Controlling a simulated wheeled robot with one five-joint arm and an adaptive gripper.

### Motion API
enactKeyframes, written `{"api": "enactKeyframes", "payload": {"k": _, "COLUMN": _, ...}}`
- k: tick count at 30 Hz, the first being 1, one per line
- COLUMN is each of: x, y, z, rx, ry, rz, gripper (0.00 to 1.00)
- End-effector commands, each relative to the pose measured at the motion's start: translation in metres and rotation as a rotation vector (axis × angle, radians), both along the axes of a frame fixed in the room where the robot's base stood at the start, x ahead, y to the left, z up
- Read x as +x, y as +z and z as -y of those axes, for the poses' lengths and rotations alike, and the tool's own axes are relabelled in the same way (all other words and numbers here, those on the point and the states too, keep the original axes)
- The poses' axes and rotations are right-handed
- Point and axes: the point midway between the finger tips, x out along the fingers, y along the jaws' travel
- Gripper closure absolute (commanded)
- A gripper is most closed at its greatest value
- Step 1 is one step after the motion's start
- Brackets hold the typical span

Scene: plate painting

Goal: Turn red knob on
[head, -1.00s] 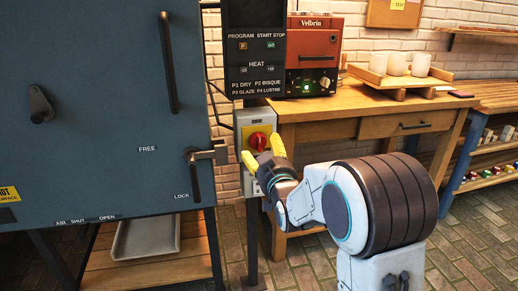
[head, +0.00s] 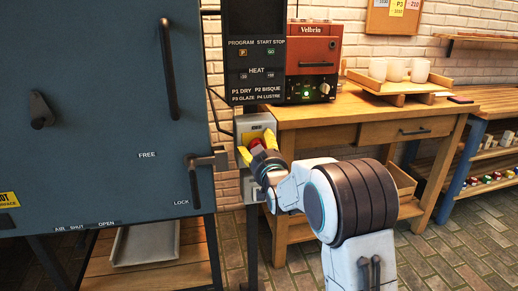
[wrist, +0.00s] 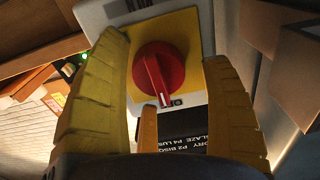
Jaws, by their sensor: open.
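The red knob (wrist: 158,72) sits on a yellow plate (wrist: 190,32) on a grey switch box. In the head view the knob (head: 256,143) shows only in part behind my gripper. My gripper (head: 258,150) is at the box, its yellow fingers open on either side of the knob. In the wrist view a gap shows between the knob and each finger. I cannot tell whether the fingertips touch the plate.
The blue kiln (head: 100,100) with its latch handle (head: 195,175) stands close at the left. A control panel (head: 256,60) hangs above the switch box. A wooden table (head: 350,120) with a red machine (head: 313,50) stands behind at the right.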

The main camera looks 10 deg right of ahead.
Motion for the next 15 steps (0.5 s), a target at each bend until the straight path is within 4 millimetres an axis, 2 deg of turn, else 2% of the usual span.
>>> {"api": "enactKeyframes", "payload": {"k": 3, "x": -0.0001, "y": 0.0000, "z": 0.0000, "rx": 0.000, "ry": 0.000, "rz": 0.000, "gripper": 0.27}}
{"api": "enactKeyframes", "payload": {"k": 15, "x": -0.0002, "y": 0.0005, "z": -0.0001, "rx": 0.000, "ry": 0.000, "rz": 0.001, "gripper": 0.63}}
